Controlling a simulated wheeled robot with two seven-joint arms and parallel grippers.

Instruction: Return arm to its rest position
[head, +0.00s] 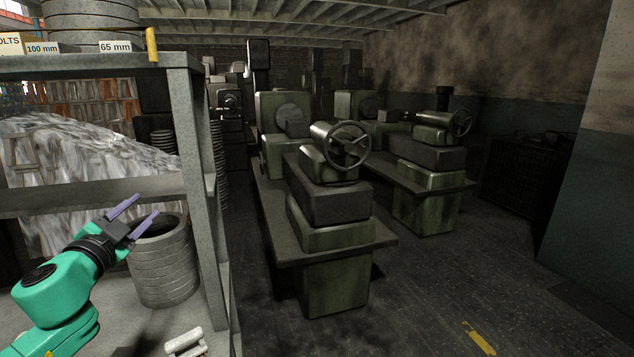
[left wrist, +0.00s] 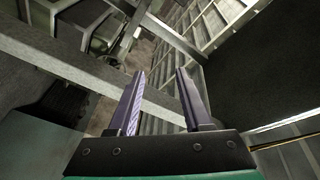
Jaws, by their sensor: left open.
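My left arm comes in from the lower left of the head view. Its gripper (head: 140,215) is open, with two purple fingers apart and nothing between them. The fingers are raised near the rim of a grey ribbed cylinder (head: 163,270) in the shelf's lower bay. I cannot tell whether they touch it. In the left wrist view the same gripper (left wrist: 160,100) shows both fingers parted, with beams and ceiling frames beyond. My right gripper is not in view.
A grey shelf (head: 195,150) stands close on the left, its post right of my gripper. Labels and stacked rings (head: 90,20) sit on top. A small white piece (head: 185,341) lies below. Green machines (head: 330,215) stand mid-floor. Dark floor (head: 440,290) at right is open.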

